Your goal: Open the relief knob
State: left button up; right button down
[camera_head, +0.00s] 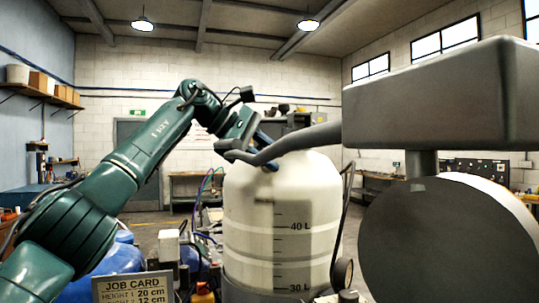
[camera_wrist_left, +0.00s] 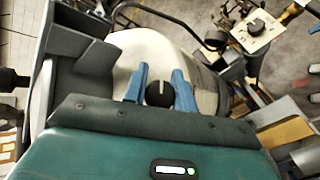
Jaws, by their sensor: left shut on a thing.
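My left gripper (camera_head: 267,152) is at the top of the white tank (camera_head: 280,215) in the head view, with its blue fingers pointing down at the tank's shoulder. In the left wrist view, the two blue fingers of my left gripper (camera_wrist_left: 162,86) are shut on a round black knob (camera_wrist_left: 159,94) with a pale pointer line. The knob sits in front of the white tank (camera_wrist_left: 140,48). In the head view the knob is hidden by the gripper and a grey bar. My right gripper is in neither view.
A grey bar (camera_head: 300,140) passes across the tank top beside the gripper. A large dark grey block (camera_head: 440,95) and disc (camera_head: 440,240) fill the right foreground. A job card (camera_head: 133,288) stands at lower left. Another dial (camera_wrist_left: 257,26) is at upper right in the wrist view.

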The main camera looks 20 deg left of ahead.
pick_arm(q)
jog(key=shift+f+m+g, duration=0.2)
jog(key=shift+m+g, duration=0.1)
jog(key=shift+m, duration=0.1)
jog(key=o, duration=1)
jog(key=shift+r, duration=0.1)
jog(key=shift+s+r, duration=0.1)
